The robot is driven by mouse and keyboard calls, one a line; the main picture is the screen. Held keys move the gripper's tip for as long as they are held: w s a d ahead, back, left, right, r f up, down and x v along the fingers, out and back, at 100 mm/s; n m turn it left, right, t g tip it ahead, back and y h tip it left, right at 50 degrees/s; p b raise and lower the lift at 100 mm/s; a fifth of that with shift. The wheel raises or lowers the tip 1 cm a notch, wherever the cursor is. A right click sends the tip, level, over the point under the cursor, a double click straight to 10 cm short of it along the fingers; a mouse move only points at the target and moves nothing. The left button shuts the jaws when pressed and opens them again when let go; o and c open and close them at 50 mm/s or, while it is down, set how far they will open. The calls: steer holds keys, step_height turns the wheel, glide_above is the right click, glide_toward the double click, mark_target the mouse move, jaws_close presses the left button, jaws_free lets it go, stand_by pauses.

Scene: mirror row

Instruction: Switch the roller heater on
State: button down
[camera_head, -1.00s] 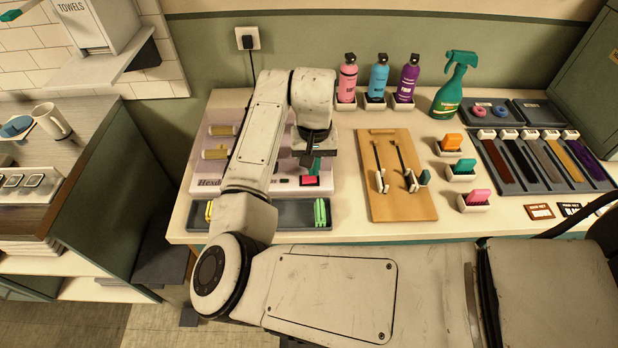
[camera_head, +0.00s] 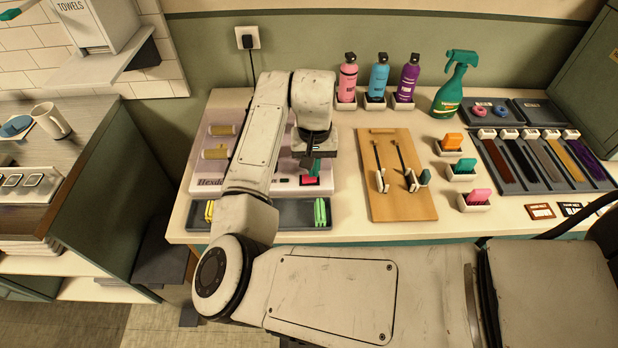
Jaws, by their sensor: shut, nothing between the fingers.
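The roller heater (camera_head: 284,187) is a pale pinkish box with tan rollers (camera_head: 215,154) on its left part, standing at the left of the counter. A red switch (camera_head: 310,181) in a dark frame sits at its front right. My gripper (camera_head: 312,170) points down over this switch, shut and empty. A small teal piece shows at its fingertips, right above the red. I cannot tell whether the tips touch the switch or which way it is tilted. My forearm hides the middle of the heater.
A dark tray (camera_head: 288,214) with yellow and green clips lies in front of the heater. A wooden board (camera_head: 400,205) with tools is to the right. Pink, blue and purple bottles (camera_head: 379,78) stand behind. A plugged wall socket (camera_head: 247,38) is at the back.

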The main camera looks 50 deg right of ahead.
steer(key=shift+f+b, duration=0.35)
steer(key=shift+f, duration=0.35)
stand_by(0.3)
step_height(320, 180, up, 7)
steer(key=p, duration=0.7)
steer(key=shift+r, duration=0.1)
stand_by(0.6)
